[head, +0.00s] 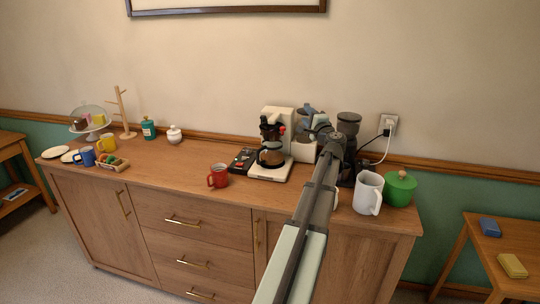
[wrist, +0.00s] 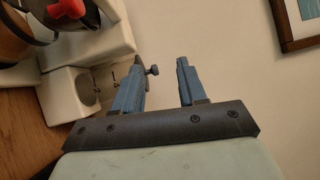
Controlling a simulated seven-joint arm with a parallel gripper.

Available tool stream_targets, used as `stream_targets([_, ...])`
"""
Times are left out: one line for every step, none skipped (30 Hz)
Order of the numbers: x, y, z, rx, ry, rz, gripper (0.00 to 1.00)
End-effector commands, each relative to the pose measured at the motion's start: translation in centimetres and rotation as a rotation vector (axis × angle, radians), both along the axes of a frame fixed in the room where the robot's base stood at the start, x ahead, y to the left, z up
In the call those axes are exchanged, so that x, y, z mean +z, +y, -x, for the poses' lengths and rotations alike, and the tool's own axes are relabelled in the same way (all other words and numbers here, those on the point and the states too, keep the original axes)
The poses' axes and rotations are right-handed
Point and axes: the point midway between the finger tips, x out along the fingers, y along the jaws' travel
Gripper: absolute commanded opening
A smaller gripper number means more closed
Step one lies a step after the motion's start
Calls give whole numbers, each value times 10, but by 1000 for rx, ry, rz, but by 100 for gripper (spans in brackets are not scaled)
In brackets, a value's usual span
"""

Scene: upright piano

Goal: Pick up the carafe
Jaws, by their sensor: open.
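The carafe (head: 270,156) is a rounded glass pot with dark and brown parts, standing on the base plate of the white coffee maker (head: 277,112). Part of the carafe also shows at the upper left of the wrist view (wrist: 14,48), cut off by the frame. A red knob-like part (wrist: 67,9) is near it. In the head view my gripper (head: 306,112) is at the coffee maker's upper right, apart from the carafe. My arm hides part of the counter there.
A red mug (head: 218,176) stands left of the coffee maker. A dark grinder-like appliance (head: 348,130), a white pitcher (head: 368,192) and a green lidded pot (head: 400,188) stand right. A wall outlet (head: 388,124) with cords is behind. The wooden counter (head: 170,160) is clear left of the mug.

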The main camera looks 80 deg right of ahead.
Motion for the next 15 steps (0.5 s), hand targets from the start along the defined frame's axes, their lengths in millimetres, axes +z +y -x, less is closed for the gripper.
stream_targets([-13, 6, 4, 11, -70, -61, 41])
stream_targets([-21, 8, 5, 22, -117, -100, 41])
stream_targets([-31, 11, 3, 40, -179, -154, 41])
stream_targets([-39, 13, 0, 55, -225, -196, 41])
stream_targets([-47, 15, -3, 73, -271, -239, 41])
stream_targets([-58, 19, -9, 96, -333, -297, 41])
stream_targets([-67, 21, -15, 117, -378, -341, 41])
stream_targets([-76, 24, -21, 136, -423, -388, 41])
stream_targets([-87, 28, -29, 163, -482, -451, 41])
stream_targets([-96, 32, -37, 183, -525, -499, 41])
stream_targets([-106, 35, -44, 204, -568, -549, 41])
stream_targets([-117, 40, -54, 231, -625, -616, 41])
stream_targets([-126, 44, -61, 249, -665, -665, 41])
stream_targets([-133, 48, -69, 268, -704, -715, 41])
stream_targets([-143, 52, -78, 290, -752, -777, 41])
